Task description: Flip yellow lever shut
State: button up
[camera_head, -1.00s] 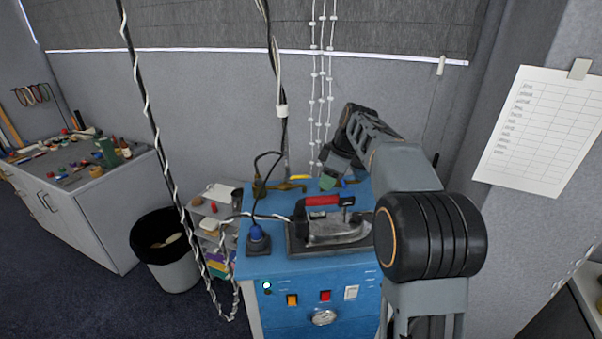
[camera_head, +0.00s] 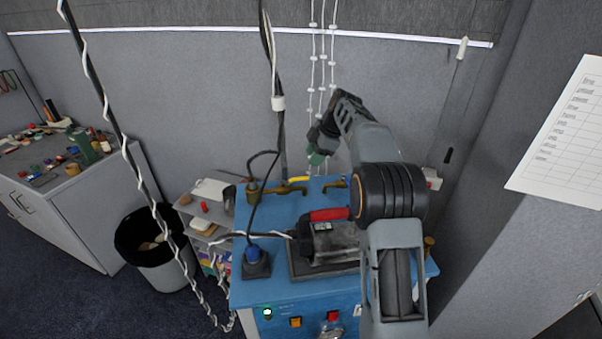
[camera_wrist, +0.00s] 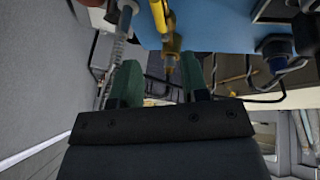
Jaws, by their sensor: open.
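The yellow lever (camera_head: 299,181) shows small at the back of the blue machine's top, by a brass valve (camera_head: 285,189). In the wrist view the yellow lever (camera_wrist: 159,15) extends from the top edge, with a brass fitting (camera_wrist: 170,60) below it. My gripper (camera_head: 316,158) is just beyond the machine's back edge, to the right of the lever. In the wrist view its two green fingers (camera_wrist: 159,72) are apart with nothing gripped. The fitting's end shows between them; I cannot tell whether they touch it.
A second brass valve (camera_head: 335,185) is to the right. A blue-capped cable plug (camera_head: 254,256) is at left. Cords hang at the back. A black bin (camera_head: 150,240) and shelf (camera_head: 212,186) stand left.

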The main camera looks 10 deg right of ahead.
aim_at(302, 178)
jog(key=p+x, duration=0.2)
jog(key=x, duration=0.7)
jog(key=shift+w+a+f, duration=0.1)
jog(key=shift+w+f, duration=0.05)
jog(key=shift+f, duration=0.1)
grip_shut()
